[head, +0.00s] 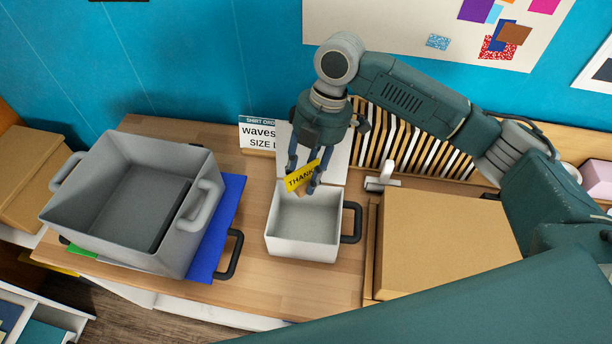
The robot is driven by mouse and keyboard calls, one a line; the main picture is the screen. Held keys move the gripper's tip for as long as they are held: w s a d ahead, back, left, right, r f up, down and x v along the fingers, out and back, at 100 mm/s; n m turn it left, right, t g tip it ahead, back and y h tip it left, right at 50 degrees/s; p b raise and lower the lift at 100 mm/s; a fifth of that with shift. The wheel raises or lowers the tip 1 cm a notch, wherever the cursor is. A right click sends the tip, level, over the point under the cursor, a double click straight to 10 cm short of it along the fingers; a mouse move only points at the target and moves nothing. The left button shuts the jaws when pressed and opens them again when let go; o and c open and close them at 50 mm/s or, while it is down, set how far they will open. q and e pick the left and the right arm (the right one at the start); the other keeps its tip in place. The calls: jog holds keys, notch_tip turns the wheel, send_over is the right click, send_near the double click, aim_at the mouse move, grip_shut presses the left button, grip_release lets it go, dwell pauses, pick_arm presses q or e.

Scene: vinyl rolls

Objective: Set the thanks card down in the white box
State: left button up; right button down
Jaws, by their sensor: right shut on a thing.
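The yellow thanks card (301,177) is between the fingers of my right gripper (303,181), which is shut on it. The card is tilted, with its dark lettering partly covered by a finger. The white box (303,247) stands open on the wooden counter, with a dark handle on its right side. Its visible inside is empty. The gripper and card are over the back part of the box; I cannot tell exactly how high above its floor. My left gripper is not in view.
A large grey bin (120,240) stands left of the box, on a blue sheet (226,215). Cardboard boxes (440,240) are close on the right. A shirt order sign (257,134) and a striped rack (400,140) stand behind. Bare counter (250,270) lies between bin and box.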

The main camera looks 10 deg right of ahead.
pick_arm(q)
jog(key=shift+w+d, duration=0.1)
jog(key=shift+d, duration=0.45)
pick_arm(e)
jog(key=shift+d, duration=0.2)
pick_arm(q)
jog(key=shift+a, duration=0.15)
pick_arm(e)
jog(key=shift+s+f, duration=0.1)
jog(key=shift+a+f, duration=0.1)
jog(key=shift+f, duration=0.1)
jog(key=shift+f+b, duration=0.35)
jog(key=shift+f, duration=0.2)
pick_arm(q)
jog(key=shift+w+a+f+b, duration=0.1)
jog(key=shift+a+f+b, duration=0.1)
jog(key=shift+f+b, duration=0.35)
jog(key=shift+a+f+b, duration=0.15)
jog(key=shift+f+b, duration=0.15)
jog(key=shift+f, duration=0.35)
pick_arm(e)
notch_tip(320, 180, down, 5)
jog(key=shift+f, duration=0.15)
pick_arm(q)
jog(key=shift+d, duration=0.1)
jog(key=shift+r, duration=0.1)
pick_arm(e)
jog(key=shift+f, duration=0.45)
